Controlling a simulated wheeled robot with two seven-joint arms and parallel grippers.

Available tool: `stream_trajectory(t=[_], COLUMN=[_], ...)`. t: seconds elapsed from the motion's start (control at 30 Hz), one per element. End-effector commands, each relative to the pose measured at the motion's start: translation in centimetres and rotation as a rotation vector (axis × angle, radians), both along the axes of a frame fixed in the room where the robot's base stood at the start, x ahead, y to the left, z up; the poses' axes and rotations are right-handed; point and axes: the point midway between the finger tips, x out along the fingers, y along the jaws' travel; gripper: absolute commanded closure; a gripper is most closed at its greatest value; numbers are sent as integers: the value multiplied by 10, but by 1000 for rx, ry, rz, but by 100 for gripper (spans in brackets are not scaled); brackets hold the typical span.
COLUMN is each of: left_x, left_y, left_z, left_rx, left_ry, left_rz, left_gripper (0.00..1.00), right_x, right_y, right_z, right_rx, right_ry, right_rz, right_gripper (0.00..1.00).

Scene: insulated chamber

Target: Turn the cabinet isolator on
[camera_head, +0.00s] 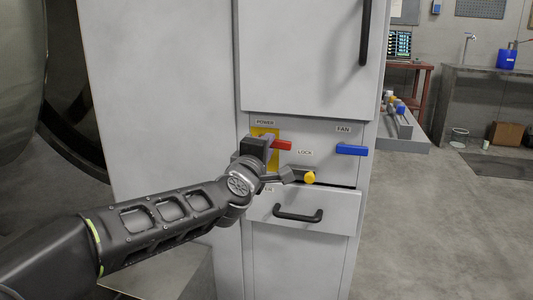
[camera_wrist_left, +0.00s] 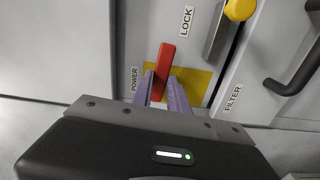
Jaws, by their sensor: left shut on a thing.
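The cabinet isolator is a red handle (camera_head: 281,145) on a yellow plate (camera_head: 258,131) under the POWER label, on the cabinet's front panel. In the head view the handle points sideways to the right. My left gripper (camera_head: 268,148) is at the plate, shut on the handle. In the left wrist view the two purple-grey fingers (camera_wrist_left: 164,92) sit on either side of the red handle (camera_wrist_left: 164,62), whose end sticks out beyond them. The handle's base is partly hidden by the fingers. My right gripper is out of view.
Below right is a LOCK lever with a yellow knob (camera_head: 308,177), close to my left wrist. A blue FAN handle (camera_head: 351,150) is further right. A drawer with a black pull (camera_head: 298,215) is below, a door with a long black handle (camera_head: 365,32) above. Open floor lies right.

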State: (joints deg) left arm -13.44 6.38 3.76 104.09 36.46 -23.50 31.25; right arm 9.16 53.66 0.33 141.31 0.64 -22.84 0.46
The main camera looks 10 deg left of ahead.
Motion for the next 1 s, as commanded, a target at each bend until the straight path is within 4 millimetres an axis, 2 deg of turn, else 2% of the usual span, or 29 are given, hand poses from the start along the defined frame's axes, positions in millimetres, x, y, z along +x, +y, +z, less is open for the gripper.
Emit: stream_trajectory(t=[0.27, 0.67, 0.7, 0.97, 1.0], left_x=[0, 0, 0, 0, 0], left_y=[0, 0, 0, 0, 0], left_z=[1, 2, 2, 2, 3], left_rx=[-86, -97, -97, -95, -95], left_ry=[8, 7, 7, 7, 7], left_rz=[-1, 0, 0, 0, 0], left_gripper=[100, 100, 79, 58, 58], right_x=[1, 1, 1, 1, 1], right_y=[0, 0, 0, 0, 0], right_z=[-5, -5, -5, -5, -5], right_rx=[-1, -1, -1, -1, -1], right_ry=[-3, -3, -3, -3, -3], right_rz=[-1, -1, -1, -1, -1], right_gripper=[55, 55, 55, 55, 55])
